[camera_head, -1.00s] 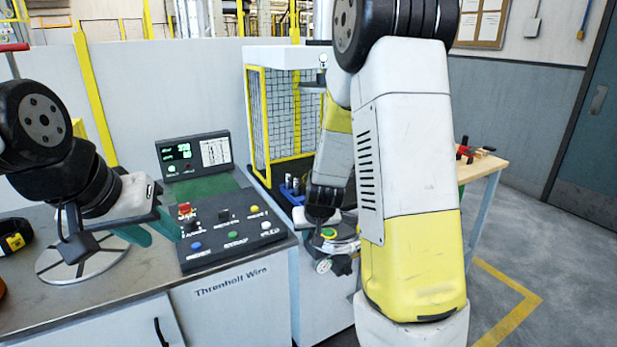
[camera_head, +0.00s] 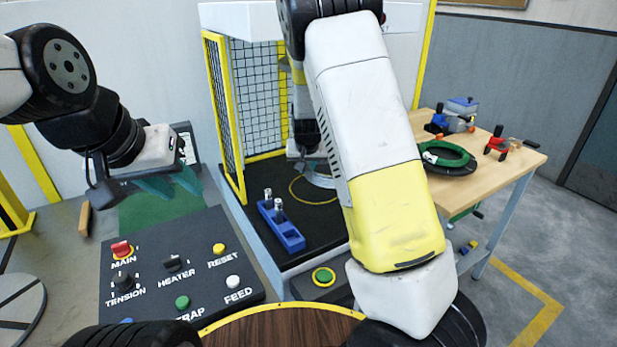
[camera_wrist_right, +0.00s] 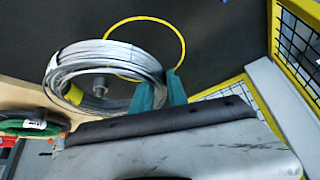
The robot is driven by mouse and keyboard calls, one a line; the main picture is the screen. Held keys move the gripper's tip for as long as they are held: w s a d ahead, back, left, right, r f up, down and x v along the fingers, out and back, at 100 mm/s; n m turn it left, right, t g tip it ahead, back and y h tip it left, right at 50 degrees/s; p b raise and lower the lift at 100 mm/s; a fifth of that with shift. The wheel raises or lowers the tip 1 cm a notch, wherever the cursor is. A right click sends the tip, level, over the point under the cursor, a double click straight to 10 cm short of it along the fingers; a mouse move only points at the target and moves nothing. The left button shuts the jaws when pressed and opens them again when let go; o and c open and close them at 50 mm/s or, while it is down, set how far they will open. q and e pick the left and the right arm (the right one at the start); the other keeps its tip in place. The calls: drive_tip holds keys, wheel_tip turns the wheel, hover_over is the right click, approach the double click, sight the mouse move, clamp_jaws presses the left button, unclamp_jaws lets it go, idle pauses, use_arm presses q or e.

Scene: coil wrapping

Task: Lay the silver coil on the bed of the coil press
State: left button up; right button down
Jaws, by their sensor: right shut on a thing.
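The silver coil (camera_wrist_right: 100,60) is a ring of bright wire with yellow bands. In the right wrist view the teal fingers of my right gripper (camera_wrist_right: 160,90) are shut on its near right side. In the head view part of the coil (camera_head: 320,178) shows over the dark bed (camera_head: 262,172) of the coil press (camera_head: 238,110), beside my forearm, which hides the rest. A yellow circle (camera_head: 293,188) marks the bed and lies partly behind the coil. I cannot tell whether the coil touches the bed. My left gripper (camera_head: 172,186) is open and empty above the control panel.
A blue holder (camera_head: 283,228) with silver posts stands on the bed's front part. Yellow-framed mesh (camera_head: 225,110) walls the bed's left side. A green button (camera_head: 323,276) sits at the front. A wooden table (camera_head: 500,168) at right holds a green coil (camera_head: 446,155) and tools.

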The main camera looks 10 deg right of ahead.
drive_tip(key=w+a+r, duration=0.2)
drive_tip(key=w+a, duration=0.1)
drive_tip(key=w, duration=0.2)
approach(294, 184)
drive_tip(key=shift+h, duration=0.4)
drive_tip(key=shift+a+x, duration=0.15)
drive_tip(key=shift+x, duration=1.2)
drive_tip(key=shift+a+x, duration=0.15)
drive_tip(key=shift+x, duration=1.2)
drive_tip(key=shift+s+f, duration=0.15)
drive_tip(key=shift+f, duration=0.05)
drive_tip(key=c, duration=1.3)
unclamp_jaws()
